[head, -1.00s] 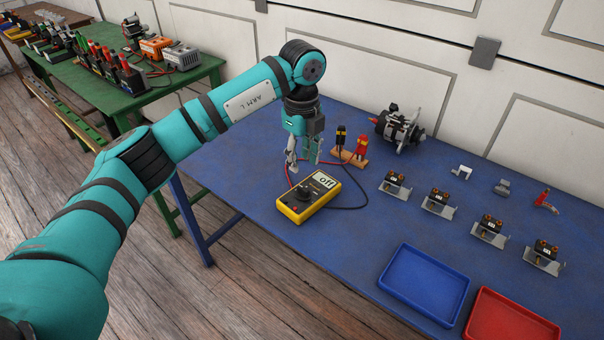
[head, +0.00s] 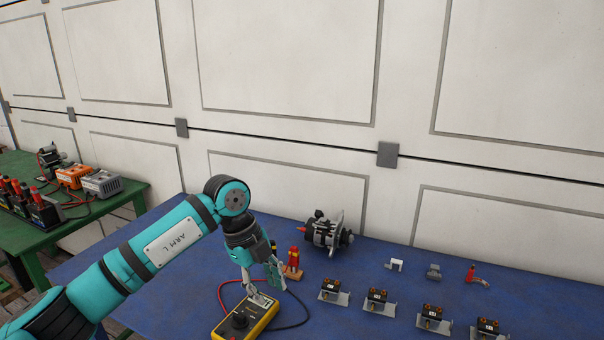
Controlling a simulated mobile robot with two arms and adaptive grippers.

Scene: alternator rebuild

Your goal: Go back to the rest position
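My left gripper (head: 264,285) hangs from the teal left arm with its fingers apart and nothing between them. It is in front of the yellow multimeter (head: 232,325) in the head view, and one finger overlaps the meter's display. I cannot tell the exact gap between finger and meter. My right gripper is not in view.
A green table (head: 125,193) with chargers stands at left. A white wall is behind.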

